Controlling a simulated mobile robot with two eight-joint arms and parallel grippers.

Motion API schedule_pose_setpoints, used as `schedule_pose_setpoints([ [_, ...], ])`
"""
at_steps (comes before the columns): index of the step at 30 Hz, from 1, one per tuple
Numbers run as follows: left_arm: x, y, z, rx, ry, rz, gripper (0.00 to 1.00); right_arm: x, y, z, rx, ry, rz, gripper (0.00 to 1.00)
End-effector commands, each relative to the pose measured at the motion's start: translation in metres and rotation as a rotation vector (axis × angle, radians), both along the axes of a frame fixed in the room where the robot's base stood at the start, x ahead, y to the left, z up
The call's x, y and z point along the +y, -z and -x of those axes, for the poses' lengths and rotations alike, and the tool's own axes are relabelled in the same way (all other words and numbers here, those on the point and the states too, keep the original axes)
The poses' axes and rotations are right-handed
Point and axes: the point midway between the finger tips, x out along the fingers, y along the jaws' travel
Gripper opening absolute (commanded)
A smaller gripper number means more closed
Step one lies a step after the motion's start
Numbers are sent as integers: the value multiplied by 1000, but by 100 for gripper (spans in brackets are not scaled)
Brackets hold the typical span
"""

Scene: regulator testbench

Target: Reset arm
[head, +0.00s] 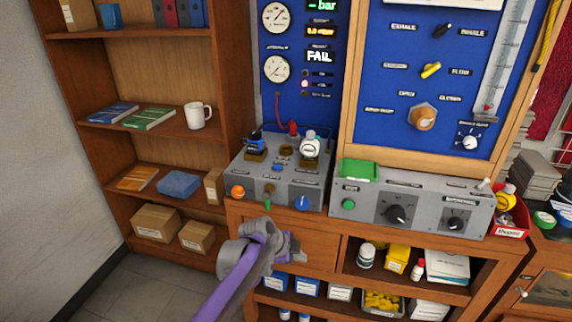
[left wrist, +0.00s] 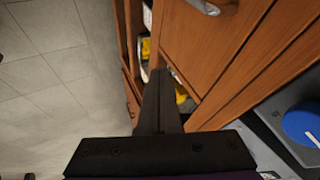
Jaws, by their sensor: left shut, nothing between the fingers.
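My left gripper (head: 297,250) is shut and empty at the end of its purple arm. In the head view it is low in the middle, in front of the wooden bench below the left grey test panel (head: 285,180). In the left wrist view the closed dark fingers (left wrist: 160,82) point towards the wooden cabinet front (left wrist: 205,60), and nothing is between them. I cannot tell whether the fingertips touch the wood. My right gripper is in neither view.
The left panel carries a blue knob (head: 302,203) near its front edge. A second grey control box (head: 410,205) stands to its right. A bookcase (head: 225,100) with a white mug (head: 197,115) is at the left. Tiled floor (head: 150,285) is clear at lower left.

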Motion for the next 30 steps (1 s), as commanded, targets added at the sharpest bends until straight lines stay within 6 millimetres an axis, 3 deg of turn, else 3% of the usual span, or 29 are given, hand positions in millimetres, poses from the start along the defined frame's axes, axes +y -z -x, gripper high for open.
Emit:
schedule_pose_setpoints([
  [5,28,-15,23,57,-124,5,0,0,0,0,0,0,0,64],
  [8,60,-28,53,124,-283,15,0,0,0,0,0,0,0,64],
  [15,140,-44,151,276,-744,62,0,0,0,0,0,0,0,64],
  [21,193,-33,237,358,-1124,127,0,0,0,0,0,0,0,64],
  [30,238,0,325,404,-1526,229,0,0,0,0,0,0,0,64],
])
